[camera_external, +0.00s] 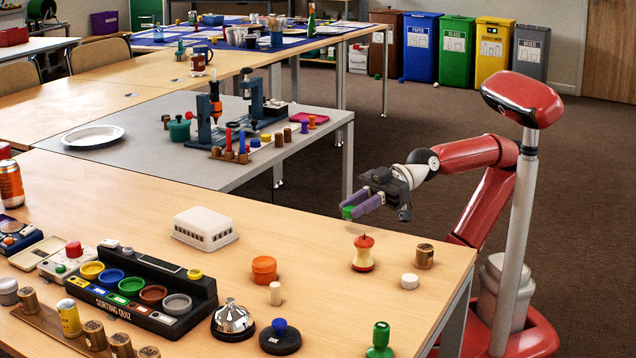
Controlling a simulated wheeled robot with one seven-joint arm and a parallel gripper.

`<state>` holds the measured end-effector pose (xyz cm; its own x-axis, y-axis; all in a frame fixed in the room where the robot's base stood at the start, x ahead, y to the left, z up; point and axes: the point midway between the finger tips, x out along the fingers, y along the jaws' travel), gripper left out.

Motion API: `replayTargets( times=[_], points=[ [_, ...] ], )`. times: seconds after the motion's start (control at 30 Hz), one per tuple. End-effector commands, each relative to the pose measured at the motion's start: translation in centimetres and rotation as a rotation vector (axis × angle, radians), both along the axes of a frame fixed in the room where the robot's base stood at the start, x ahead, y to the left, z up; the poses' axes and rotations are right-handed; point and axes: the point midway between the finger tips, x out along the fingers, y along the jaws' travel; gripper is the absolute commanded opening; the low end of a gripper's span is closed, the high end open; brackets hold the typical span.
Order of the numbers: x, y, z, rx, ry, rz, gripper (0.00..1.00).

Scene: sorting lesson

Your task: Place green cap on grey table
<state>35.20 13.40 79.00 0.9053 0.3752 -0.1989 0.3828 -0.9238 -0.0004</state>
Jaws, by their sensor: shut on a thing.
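My gripper (357,204) has purple fingers and is shut on the small green cap (347,212). It holds the cap in front of the right part of the wooden table, near its far edge; the exact height is hard to tell. The grey table (150,152) stands behind the wooden table, to the left of my gripper. My gripper and the cap are apart from the grey table. The fingers partly hide the cap.
The grey table bears a white plate (93,136), a green pot (179,130), blue stands, pegs and a pink tray (309,119). Its front left surface is clear.

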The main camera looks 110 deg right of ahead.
Motion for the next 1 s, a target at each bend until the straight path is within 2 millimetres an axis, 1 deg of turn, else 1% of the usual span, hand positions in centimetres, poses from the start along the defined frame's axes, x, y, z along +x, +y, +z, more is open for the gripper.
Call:
replayTargets(
  times=[0.07,0.23,0.3,0.53,0.77,0.8,0.97,1.0],
  points=[
    [0.0,0.0,-0.7,0.0,0.0,0.001,0.0],
    [0.0,0.0,-3.4,-0.001,0.002,0.001,0.0],
    [0.0,0.0,-4.0,-0.001,0.001,0.0,0.0],
    [0.0,0.0,-3.8,-0.001,-0.001,-0.001,0.0],
    [0.0,0.0,-4.4,0.0,0.0,-0.001,0.0],
    [0.0,0.0,-4.4,0.0,0.0,-0.001,0.23],
    [0.0,0.0,-4.3,0.0,0.0,0.0,0.44],
    [0.0,0.0,-4.3,0.0,0.0,0.0,0.44]
  ],
)
